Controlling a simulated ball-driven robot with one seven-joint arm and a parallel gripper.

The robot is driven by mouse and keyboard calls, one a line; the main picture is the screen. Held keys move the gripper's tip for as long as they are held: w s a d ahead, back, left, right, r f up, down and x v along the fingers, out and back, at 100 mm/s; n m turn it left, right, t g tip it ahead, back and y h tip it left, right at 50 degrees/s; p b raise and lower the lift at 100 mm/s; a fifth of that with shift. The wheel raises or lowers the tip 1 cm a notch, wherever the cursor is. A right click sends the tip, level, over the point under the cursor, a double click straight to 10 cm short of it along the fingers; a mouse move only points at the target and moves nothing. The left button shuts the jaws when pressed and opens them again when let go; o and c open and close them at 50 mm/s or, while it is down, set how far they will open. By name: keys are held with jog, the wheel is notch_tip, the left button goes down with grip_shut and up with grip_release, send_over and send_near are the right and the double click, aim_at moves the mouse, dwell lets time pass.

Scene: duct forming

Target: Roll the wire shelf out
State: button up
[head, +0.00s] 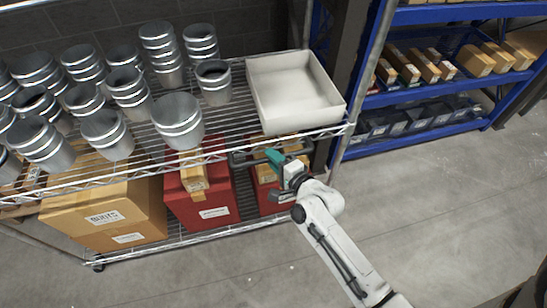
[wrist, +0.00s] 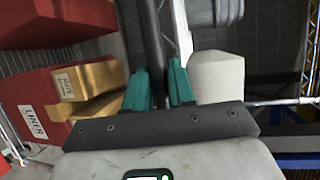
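The wire shelf (head: 222,149) is a chrome rack with an upper and a lower deck, and its front rail runs to the corner at the right. My gripper (head: 274,158), with teal fingers, is at its front right, just below the upper deck's front rail. In the wrist view my gripper (wrist: 160,88) has its fingers apart, with a dark bar (wrist: 152,35) showing in the gap between them. A silver rail (wrist: 180,30) passes behind the right finger. I cannot tell whether the fingers touch the shelf.
Metal duct collars (head: 110,90) and a white bin (head: 292,92) stand on the upper deck. A cardboard box (head: 105,215) and red boxes (head: 203,205) sit below. A blue rack (head: 440,110) stands at the right. The concrete floor (head: 440,220) in front is clear.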

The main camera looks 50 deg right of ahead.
jog(key=o, duration=0.4)
jog(key=shift+a+f, duration=0.1)
jog(key=shift+c, duration=0.2)
jog(key=shift+s, duration=0.15)
jog(key=b+v, duration=0.1)
jog(key=v, duration=0.9)
jog(key=shift+s, duration=0.25)
jog(key=shift+a, duration=0.1)
